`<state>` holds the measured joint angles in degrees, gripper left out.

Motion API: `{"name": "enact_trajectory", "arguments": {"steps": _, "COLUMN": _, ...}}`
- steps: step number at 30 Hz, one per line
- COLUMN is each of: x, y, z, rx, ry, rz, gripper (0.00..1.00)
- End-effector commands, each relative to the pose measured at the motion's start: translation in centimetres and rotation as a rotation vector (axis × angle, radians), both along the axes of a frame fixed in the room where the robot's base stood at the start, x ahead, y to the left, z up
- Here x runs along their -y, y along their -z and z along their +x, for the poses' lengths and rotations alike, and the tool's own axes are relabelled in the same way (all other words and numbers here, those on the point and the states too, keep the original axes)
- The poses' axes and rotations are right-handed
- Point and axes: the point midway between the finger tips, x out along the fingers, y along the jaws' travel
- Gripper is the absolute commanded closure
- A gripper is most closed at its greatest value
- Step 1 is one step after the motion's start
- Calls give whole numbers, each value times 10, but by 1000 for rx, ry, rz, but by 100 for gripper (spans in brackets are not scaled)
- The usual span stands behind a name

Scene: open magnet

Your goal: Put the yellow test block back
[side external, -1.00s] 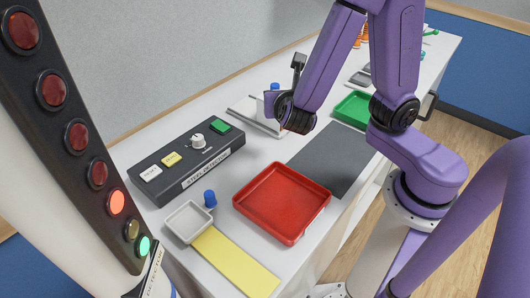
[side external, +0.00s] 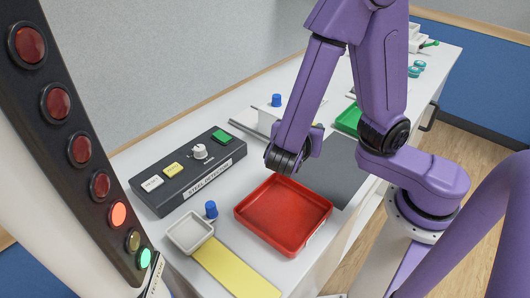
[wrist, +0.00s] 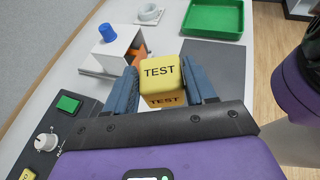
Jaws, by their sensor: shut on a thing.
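The yellow test block (wrist: 160,72), marked TEST on two faces, is between the two blue fingers of my gripper (wrist: 162,84) in the wrist view. The fingers are shut on its sides. In the side external view my wrist is above the bench, behind the red tray (side external: 283,215); my fingers and the block are hidden there by my arm. A small grey tray (side external: 190,231) stands empty at the front left, beside a flat yellow strip (side external: 234,270).
The steel detector panel (side external: 188,170) with its knob and buttons stands along the wall. A blue-knobbed white box (wrist: 112,48) with something orange inside is left of the block. A dark mat (wrist: 215,58) and green tray (wrist: 213,16) lie beyond. The red tray is empty.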

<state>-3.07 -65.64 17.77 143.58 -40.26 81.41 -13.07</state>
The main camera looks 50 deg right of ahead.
Motion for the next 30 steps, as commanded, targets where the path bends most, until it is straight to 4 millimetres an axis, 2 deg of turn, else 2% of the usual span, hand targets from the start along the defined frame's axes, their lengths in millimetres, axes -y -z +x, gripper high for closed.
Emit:
{"name": "enact_trajectory", "arguments": {"steps": 7, "x": -7, "y": 23, "z": 49, "rx": -1, "ry": 7, "rz": -2, "gripper": 84}}
{"name": "enact_trajectory", "arguments": {"steps": 15, "x": -12, "y": 59, "z": 78, "rx": -2, "ry": 3, "rz": -3, "gripper": 84}}
{"name": "enact_trajectory", "arguments": {"steps": 26, "x": -15, "y": 80, "z": 96, "rx": 0, "ry": 1, "rz": 0, "gripper": 84}}
{"name": "enact_trajectory", "arguments": {"steps": 30, "x": -15, "y": 97, "z": 97, "rx": -3, "ry": 1, "rz": -2, "gripper": 84}}
